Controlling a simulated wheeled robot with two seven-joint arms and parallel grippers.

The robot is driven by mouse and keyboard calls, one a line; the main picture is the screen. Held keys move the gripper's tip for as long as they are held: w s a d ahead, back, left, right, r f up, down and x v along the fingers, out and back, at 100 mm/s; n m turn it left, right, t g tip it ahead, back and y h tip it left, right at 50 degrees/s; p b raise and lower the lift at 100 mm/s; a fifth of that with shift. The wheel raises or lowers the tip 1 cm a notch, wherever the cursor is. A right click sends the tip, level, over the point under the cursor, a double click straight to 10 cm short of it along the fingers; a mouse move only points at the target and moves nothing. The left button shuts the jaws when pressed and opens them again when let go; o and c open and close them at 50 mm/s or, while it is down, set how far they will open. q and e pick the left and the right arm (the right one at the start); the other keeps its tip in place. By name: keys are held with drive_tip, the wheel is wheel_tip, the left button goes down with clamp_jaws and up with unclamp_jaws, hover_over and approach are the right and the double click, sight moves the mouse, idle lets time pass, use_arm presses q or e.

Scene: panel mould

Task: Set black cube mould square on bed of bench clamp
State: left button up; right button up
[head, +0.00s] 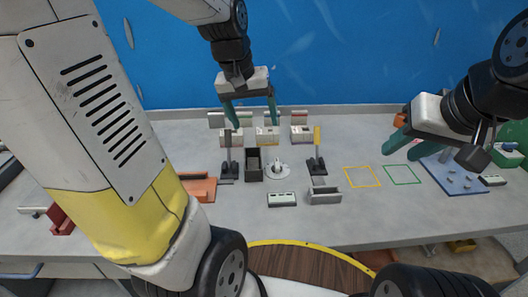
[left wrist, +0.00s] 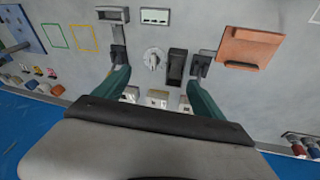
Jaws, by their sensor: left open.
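The black cube mould (head: 253,174) looks like a dark open-topped box standing on the grey bench. It also shows in the left wrist view (left wrist: 177,66). Dark upright lever clamps stand on either side, one at left (head: 228,170) and one with a yellow handle at right (head: 317,166); I cannot tell which part is the bench clamp's bed. A white round fitting (head: 278,170) sits just right of the mould. My left gripper (head: 254,122) is open and empty, above and behind the mould. My right gripper (head: 404,154) appears open and empty over the right side.
Small boxed units (head: 267,136) line the back. Yellow (head: 362,177) and green (head: 402,175) outlines mark clear bench beside a blue pegged board (head: 455,182).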

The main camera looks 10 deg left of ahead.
sight(253, 168)
use_arm(q)
drive_tip(key=w+a+f+g, duration=0.1)
drive_tip(key=w+f, duration=0.2)
drive_tip(key=f, duration=0.4)
drive_tip(key=w+a+f+n+g+y, duration=0.1)
drive_tip(key=w+f, duration=0.3)
drive_tip(key=f, duration=0.3)
drive_tip(key=w+a+f+n+g, duration=0.1)
drive_tip(key=w+f, duration=0.2)
drive_tip(key=f, duration=0.4)
drive_tip(key=shift+w+a+f+y, duration=0.1)
drive_tip(key=shift+w+a+y, duration=0.1)
drive_tip(key=shift+a+y, duration=0.15)
clamp_jaws()
